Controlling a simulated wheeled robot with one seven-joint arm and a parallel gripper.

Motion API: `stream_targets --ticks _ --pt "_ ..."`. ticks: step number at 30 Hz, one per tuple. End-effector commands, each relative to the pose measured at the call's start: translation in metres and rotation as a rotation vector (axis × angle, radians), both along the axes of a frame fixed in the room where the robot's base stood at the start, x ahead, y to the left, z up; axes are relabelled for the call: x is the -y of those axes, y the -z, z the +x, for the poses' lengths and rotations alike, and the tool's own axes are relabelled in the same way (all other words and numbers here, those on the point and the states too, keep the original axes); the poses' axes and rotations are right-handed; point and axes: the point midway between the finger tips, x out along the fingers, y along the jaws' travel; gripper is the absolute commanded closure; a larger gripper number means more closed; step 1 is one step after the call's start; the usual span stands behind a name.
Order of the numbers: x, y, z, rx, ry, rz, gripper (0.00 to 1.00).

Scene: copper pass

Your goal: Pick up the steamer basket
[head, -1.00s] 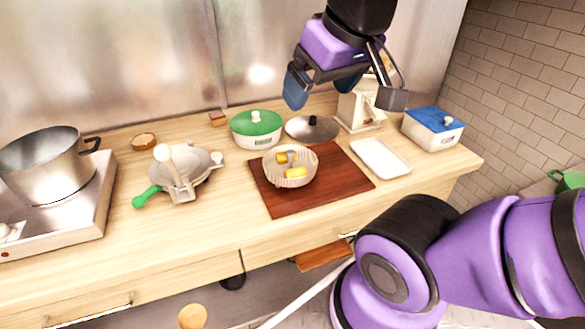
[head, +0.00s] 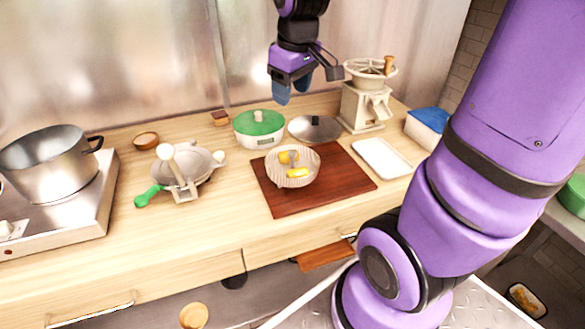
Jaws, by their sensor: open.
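The steamer basket (head: 293,183) looks to be the pale, ribbed round bowl on the dark brown board (head: 340,181). My gripper (head: 294,86) is open and empty. It hangs in the air above the back of the counter, pointing down, higher in the picture than the basket and apart from it. Nothing hides the basket.
A white tray (head: 381,158) and a grinder (head: 367,106) stand to the right. A grey press (head: 183,168) and a steel pot (head: 50,163) stand left. The counter front is clear.

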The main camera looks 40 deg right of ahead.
Motion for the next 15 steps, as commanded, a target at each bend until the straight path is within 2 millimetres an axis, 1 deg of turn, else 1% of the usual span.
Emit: stream_targets --ticks 1,3,5,9,12,15 --pt "0.007 0.012 0.011 -0.028 -0.014 -0.001 0.43" --pt "0.016 0.027 0.024 -0.056 -0.040 -0.003 0.43" --pt "0.024 0.041 0.036 -0.080 -0.063 -0.003 0.43" --pt "0.043 0.076 0.058 -0.133 -0.117 0.002 0.43" --pt "0.055 0.099 0.070 -0.166 -0.150 0.009 0.43" --pt "0.064 0.118 0.078 -0.187 -0.176 0.014 0.43"
